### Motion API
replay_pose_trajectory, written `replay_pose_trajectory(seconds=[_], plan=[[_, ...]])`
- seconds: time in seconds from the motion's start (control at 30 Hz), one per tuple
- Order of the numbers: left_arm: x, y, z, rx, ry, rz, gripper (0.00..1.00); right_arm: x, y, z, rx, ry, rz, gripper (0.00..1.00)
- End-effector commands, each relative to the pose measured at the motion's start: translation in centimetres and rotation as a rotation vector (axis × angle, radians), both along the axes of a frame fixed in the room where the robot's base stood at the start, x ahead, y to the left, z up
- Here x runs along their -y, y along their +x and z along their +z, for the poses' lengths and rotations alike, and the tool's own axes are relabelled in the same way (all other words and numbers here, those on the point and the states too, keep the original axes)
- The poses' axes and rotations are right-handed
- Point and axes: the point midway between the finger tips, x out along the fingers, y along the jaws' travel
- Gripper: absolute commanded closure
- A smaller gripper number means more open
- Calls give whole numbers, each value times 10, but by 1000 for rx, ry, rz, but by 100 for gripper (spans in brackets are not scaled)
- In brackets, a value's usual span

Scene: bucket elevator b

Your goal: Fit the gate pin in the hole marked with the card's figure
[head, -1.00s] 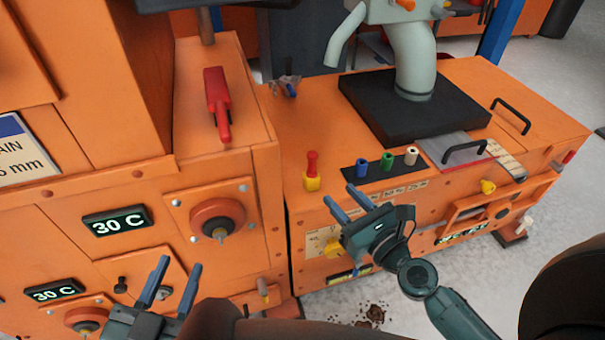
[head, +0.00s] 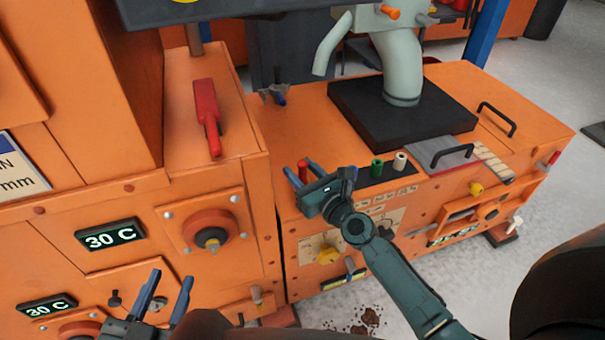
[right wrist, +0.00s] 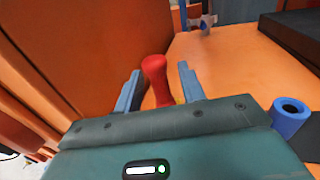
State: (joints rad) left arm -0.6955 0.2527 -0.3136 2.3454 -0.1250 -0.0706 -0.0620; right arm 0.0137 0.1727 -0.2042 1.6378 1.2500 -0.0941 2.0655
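A red-handled pin (head: 303,170) stands upright on the orange bench top; a yellow part shows low beside it in the right wrist view. I take it to be the gate pin. My right gripper (head: 301,170) is open, with one finger on each side of the red handle (right wrist: 155,75). A gap shows on both sides. My left gripper (head: 168,294) is open and empty at lower left, away from the pin. A pale panel with a yellow knob (head: 327,255) is on the bench front, partly behind my right arm. I cannot read any card's figure or hole mark.
A blue collar (right wrist: 288,118), a green one (head: 377,168) and a white one (head: 400,161) stand in a row right of the pin. A tall orange cabinet (head: 225,175) with a red lever (head: 207,115) rises on the left. A black plate (head: 400,118) lies behind.

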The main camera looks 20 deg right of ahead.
Motion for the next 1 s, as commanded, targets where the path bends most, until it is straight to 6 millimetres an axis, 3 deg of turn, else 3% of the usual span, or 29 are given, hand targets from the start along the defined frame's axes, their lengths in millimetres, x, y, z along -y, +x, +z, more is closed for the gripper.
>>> replay_pose_trajectory(seconds=[0.2, 0.67, 1.0], plan=[[0, 0, 0, 1, 0, -1, 65, 0, 0, 0, -1, 0, 0, 62], [1, 0, 0, 0, -1, -1, 65, 0, 0, 0, 0, 0, 0, 100], [1, 0, 1, 1, -2, -2, 65, 0, 0, 1, 0, 0, -1, 100]])
